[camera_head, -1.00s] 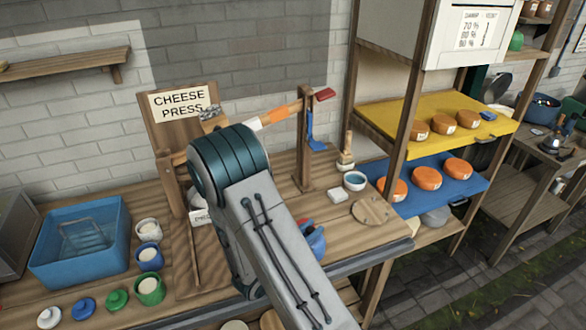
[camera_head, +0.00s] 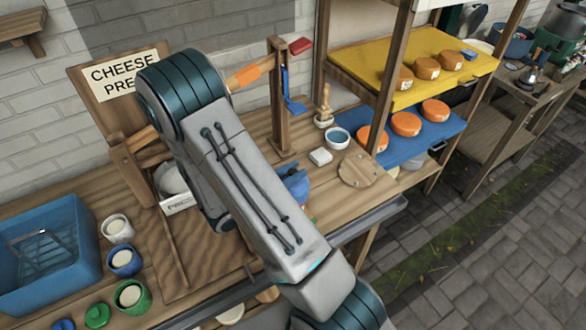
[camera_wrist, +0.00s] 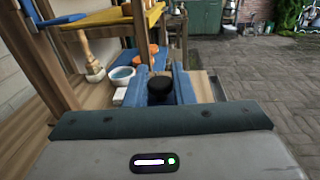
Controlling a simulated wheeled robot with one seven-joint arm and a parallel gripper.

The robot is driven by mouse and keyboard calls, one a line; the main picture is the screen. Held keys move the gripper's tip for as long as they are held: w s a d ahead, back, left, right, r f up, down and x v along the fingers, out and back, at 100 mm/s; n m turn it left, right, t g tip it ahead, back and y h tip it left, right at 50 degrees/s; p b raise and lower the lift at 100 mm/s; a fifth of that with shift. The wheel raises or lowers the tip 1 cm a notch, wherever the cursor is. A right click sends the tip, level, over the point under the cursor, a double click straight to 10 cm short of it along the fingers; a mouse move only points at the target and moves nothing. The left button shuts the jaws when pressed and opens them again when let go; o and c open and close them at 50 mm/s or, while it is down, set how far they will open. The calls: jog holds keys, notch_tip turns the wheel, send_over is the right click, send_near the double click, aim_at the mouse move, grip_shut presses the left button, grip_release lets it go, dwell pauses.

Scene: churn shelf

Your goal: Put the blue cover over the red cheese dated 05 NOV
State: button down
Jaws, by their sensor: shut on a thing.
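My gripper (camera_wrist: 164,84) has blue fingers, shut around a dark round knob (camera_wrist: 160,87) in the wrist view. In the head view the gripper (camera_head: 293,184) shows as a blue shape above the wooden bench, partly behind my arm. I cannot tell the blue cover apart from the blue fingers; what hangs under the knob is hidden. Orange-red cheeses (camera_head: 406,124) stand on the blue lower shelf (camera_head: 440,140), right of and beyond my gripper. Browner orange cheeses (camera_head: 427,68) stand on the yellow upper shelf (camera_head: 370,63). Their date labels are too small to read.
A shelf post (camera_head: 393,75) stands between the bench and part of the shelves. Near it are a blue-filled bowl (camera_head: 337,138), a white block (camera_head: 320,157) and a round board (camera_head: 357,170). The cheese press (camera_head: 280,100) and a blue basin (camera_head: 45,255) are further left.

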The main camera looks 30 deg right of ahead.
jog(key=shift+f+b, duration=2.2)
jog(key=shift+f, duration=1)
jog(key=shift+f+b, duration=0.55)
jog(key=shift+f, duration=0.05)
jog(key=c, duration=1.2)
grip_release()
jog(key=shift+o, duration=0.3)
jog(key=s+a+b, duration=0.2)
jog(key=a+b, duration=0.1)
jog(key=a, duration=1)
jog(key=shift+a, duration=0.3)
jog(key=shift+s, duration=0.1)
